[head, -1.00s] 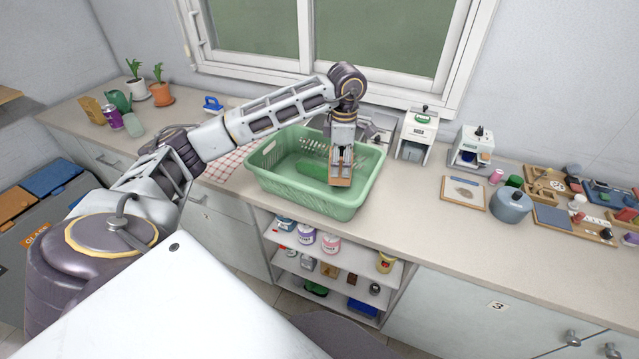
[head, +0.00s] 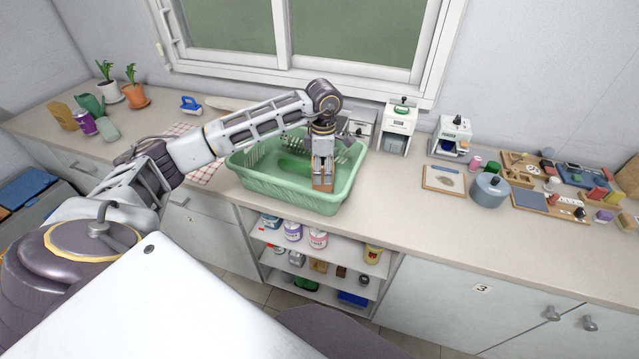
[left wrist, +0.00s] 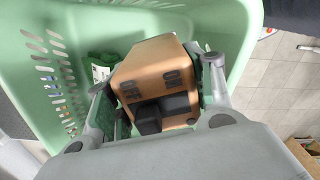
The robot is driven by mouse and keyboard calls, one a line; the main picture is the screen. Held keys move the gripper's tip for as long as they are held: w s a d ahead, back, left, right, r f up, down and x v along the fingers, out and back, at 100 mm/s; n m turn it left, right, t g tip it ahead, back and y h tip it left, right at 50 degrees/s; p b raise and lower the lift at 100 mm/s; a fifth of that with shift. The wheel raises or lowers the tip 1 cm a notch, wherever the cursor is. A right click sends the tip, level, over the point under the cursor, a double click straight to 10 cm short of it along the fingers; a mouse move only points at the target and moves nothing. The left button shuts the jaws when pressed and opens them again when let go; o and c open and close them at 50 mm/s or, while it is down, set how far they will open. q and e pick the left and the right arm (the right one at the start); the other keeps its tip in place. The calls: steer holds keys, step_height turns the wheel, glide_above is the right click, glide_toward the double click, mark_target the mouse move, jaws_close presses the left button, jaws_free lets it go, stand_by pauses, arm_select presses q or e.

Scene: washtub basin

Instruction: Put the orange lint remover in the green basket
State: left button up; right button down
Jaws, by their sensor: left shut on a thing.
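The orange lint remover (left wrist: 158,75) is a copper-orange block with dark parts, held between the fingers of my left gripper (left wrist: 160,88). In the head view the lint remover (head: 322,178) shows at the tip of my left gripper (head: 323,168), over the front right part of the green basket (head: 290,197). The basket stands on the counter, and its slotted wall (left wrist: 22,75) shows in the left wrist view. I cannot tell whether the lint remover touches the basket floor. My right gripper is out of view.
A green item (head: 294,167) lies inside the basket. A checked cloth (head: 208,170) is left of it. White appliances (head: 398,127), a wooden-framed board (head: 443,180) and a grey pot (head: 488,190) stand to the right. Shelves (head: 325,252) are below.

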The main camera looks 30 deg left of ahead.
mark_target(322, 186)
arm_select(q)
step_height(322, 186, down, 3)
steer(key=shift+r, duration=0.2)
steer(key=shift+f, duration=0.1)
steer(key=shift+f, duration=0.1)
step_height(322, 186, down, 2)
steer(key=shift+f+p, duration=0.15)
steer(key=shift+p, duration=0.35)
steer(key=shift+f, duration=0.55)
steer(key=shift+f, duration=0.2)
steer(key=o, duration=1.3)
